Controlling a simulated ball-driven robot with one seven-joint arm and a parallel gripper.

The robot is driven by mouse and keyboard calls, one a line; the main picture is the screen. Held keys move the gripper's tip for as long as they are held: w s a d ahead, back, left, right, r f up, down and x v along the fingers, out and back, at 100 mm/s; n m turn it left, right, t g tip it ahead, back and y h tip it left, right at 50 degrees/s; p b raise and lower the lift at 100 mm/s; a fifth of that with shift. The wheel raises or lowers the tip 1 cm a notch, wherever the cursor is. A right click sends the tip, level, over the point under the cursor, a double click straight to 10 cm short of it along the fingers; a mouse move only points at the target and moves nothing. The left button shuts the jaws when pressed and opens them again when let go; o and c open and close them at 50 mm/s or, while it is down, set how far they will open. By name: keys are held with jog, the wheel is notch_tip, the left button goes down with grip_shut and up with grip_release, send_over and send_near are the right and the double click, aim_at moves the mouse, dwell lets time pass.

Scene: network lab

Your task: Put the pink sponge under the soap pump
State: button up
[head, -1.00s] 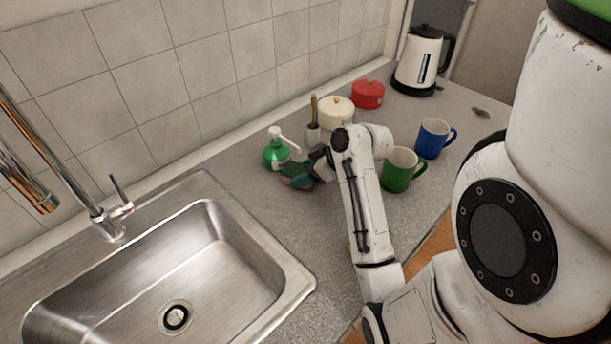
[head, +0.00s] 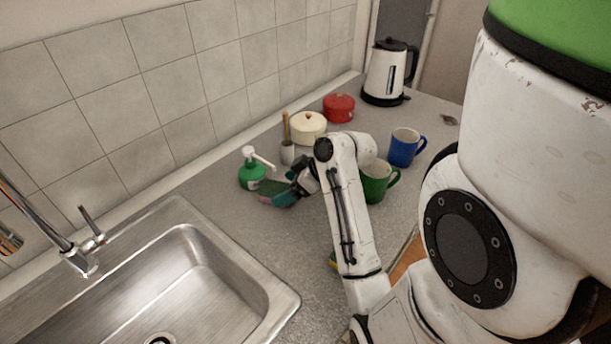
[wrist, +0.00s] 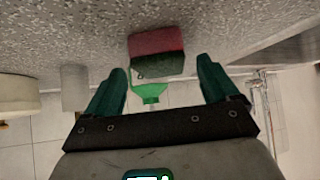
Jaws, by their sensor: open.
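The pink sponge (head: 265,199) has a dark green layer on its upper side. It sits on the counter in front of the soap pump, partly covered by my gripper in the head view. The green soap pump (head: 252,176) stands upright, its white spout pointing right over the sponge. My gripper (head: 284,197) is open just right of the sponge. In the wrist view, which is upside down, the sponge (wrist: 155,50) lies between and slightly beyond the spread teal fingertips (wrist: 163,70), with no clear contact. The pump (wrist: 150,93) shows behind it, partly hidden.
A brush holder (head: 287,153), cream pot (head: 308,127) and red pot (head: 339,107) stand along the wall. Green (head: 377,184) and blue (head: 404,149) mugs stand right of my arm. The sink (head: 180,290) is front left. A small yellow-green thing (head: 333,261) is partly behind my arm.

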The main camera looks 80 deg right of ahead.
jog(key=v, duration=0.9)
